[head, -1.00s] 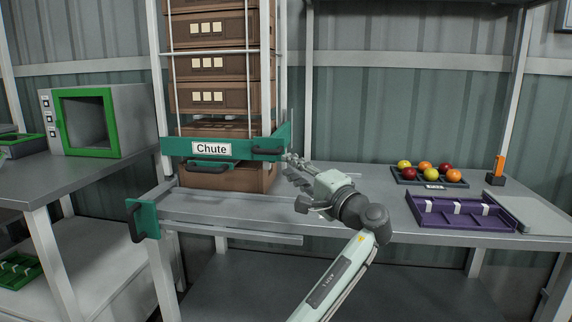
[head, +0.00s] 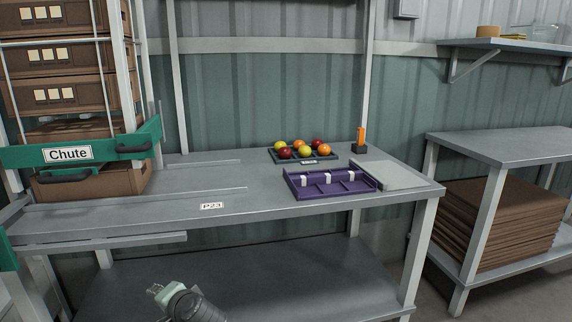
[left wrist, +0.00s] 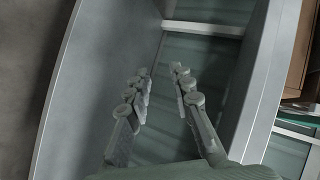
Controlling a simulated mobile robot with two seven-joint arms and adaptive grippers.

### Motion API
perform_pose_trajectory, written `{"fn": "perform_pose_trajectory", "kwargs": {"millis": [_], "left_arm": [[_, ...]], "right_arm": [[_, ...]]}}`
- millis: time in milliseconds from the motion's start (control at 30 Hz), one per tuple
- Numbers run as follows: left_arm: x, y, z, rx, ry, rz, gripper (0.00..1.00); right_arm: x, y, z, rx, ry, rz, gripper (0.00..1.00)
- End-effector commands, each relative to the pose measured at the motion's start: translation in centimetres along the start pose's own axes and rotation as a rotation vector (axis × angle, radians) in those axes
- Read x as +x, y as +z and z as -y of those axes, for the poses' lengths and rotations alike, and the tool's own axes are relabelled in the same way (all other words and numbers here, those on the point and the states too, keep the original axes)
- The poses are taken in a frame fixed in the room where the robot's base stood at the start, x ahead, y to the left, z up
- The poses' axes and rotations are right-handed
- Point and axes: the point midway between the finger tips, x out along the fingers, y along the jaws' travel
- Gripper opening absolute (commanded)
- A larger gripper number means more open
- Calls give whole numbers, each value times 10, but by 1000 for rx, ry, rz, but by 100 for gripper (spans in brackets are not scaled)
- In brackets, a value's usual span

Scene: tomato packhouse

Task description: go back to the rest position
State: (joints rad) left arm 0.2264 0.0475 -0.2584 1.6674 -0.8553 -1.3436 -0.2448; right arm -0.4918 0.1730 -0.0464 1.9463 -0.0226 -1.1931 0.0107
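The bench (head: 230,206) carries a purple tray (head: 330,190), a dark tray (head: 277,158) of several tomatoes and an orange-topped device (head: 361,140). The green chute gate (head: 20,157) with stacked brown crates (head: 62,95) stands left. Another table (head: 500,147) stands right.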

Motion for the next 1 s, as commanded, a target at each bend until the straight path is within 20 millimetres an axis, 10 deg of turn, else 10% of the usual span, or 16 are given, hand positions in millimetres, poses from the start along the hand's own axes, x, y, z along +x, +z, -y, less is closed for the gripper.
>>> {"fn": "perform_pose_trajectory", "kwargs": {"millis": [200, 400, 600, 1000], "left_arm": [[-1, 117, -130, -112, 346, 58, 22], [-41, 217, -214, -260, 624, 147, 22], [-77, 271, -248, -367, 774, 218, 22], [-85, 279, -254, -391, 803, 232, 22]], "right_arm": [[0, 0, 0, 0, 0, 0, 40], [0, 0, 0, 0, 0, 0, 40], [0, 0, 0, 0, 0, -1, 40], [0, 0, 0, 0, 0, -1, 40]]}}
